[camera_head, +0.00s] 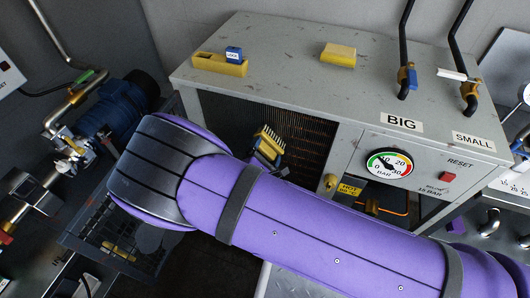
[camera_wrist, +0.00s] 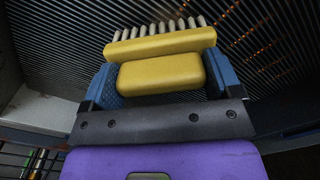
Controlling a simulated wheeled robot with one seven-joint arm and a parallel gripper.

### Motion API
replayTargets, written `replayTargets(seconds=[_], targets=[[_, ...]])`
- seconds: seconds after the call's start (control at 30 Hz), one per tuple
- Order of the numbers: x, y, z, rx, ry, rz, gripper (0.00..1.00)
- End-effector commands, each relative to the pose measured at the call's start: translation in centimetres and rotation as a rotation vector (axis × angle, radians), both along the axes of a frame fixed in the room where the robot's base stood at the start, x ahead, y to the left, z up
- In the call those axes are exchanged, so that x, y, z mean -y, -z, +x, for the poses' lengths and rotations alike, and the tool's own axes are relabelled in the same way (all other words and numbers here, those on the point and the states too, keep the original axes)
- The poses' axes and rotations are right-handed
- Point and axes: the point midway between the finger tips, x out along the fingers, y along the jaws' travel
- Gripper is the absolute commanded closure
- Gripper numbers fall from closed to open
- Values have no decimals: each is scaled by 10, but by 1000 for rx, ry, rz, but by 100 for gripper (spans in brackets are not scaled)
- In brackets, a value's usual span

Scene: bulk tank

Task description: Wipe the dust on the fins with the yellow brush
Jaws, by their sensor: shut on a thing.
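The yellow brush (camera_wrist: 160,72) is held in my gripper (camera_wrist: 163,82), with the blue fingers pressed on either side of its yellow grip. Its pale bristles point up and away, toward the dark fins (camera_wrist: 262,50). The head view also shows the brush (camera_head: 268,133), tilted in front of the fins (camera_head: 305,140) in the front opening of the grey cabinet. Whether the bristles touch the fins I cannot tell. Orange-brown specks (camera_wrist: 262,47) show between the fins on the right side of the wrist view. My arm hides the lower part of the fins in the head view.
On the grey cabinet top (camera_head: 285,50) lie a yellow holder with a blue block (camera_head: 234,54) and a yellow block (camera_head: 339,54). A gauge (camera_head: 389,163) and a red button (camera_head: 448,177) are on its front right. A wire crate (camera_head: 105,235) and blue motor (camera_head: 122,108) stand left.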

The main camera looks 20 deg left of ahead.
Motion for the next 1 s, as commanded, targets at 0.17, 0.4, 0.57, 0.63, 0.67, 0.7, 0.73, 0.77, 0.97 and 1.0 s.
replayTargets(seconds=[0.17, 0.4, 0.57, 0.63, 0.67, 0.7, 0.73, 0.77, 0.97, 1.0], targets=[[0, 0, 3, 1, 1, 0, 37], [1, 0, 8, 0, 1, 0, 37], [1, 0, 10, 1, 2, 0, 37], [1, 0, 11, 0, 1, 0, 37], [1, 0, 12, 0, 1, 0, 37], [1, 0, 13, 0, 1, 0, 37], [1, 0, 13, 0, 1, 0, 37], [1, 0, 13, 1, 1, 0, 37], [9, 0, 12, 1, 1, -2, 37], [13, 0, 12, 0, 1, -2, 37]])
